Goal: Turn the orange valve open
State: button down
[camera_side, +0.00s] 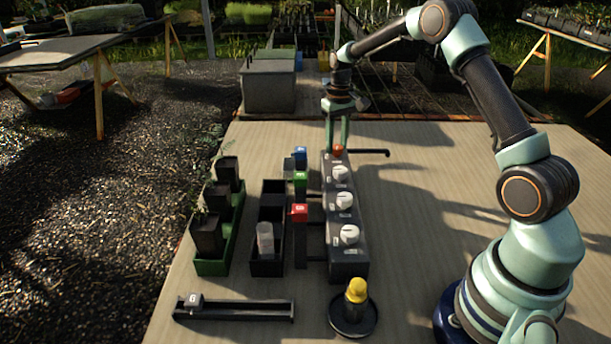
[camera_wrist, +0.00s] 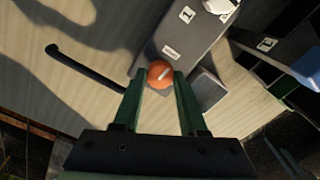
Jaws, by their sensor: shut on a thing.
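The orange valve (camera_side: 338,150) is a small round knob at the far end of the dark valve block (camera_side: 348,262). In the wrist view the orange valve (camera_wrist: 160,74) sits between my gripper's two green fingers, with a pale mark across its top. My gripper (camera_side: 338,143) points down over it in the side view and is shut on it. The valve block also shows in the wrist view (camera_wrist: 190,35). Three white knobs (camera_side: 344,201) stand in a row on the block, nearer the side camera.
Blue, green and red blocks (camera_side: 299,213) stand left of the valve block. A yellow knob on a round base (camera_side: 356,290) stands in front. A black rod (camera_side: 372,152) extends right.

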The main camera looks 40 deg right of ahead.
aim_at(336, 146)
jog(key=shift+r+n, duration=0.1)
jog(key=shift+n, duration=0.5)
jog(key=shift+c, duration=2.2)
grip_release()
notch_tip(336, 146, up, 12)
jog(key=shift+r, duration=0.1)
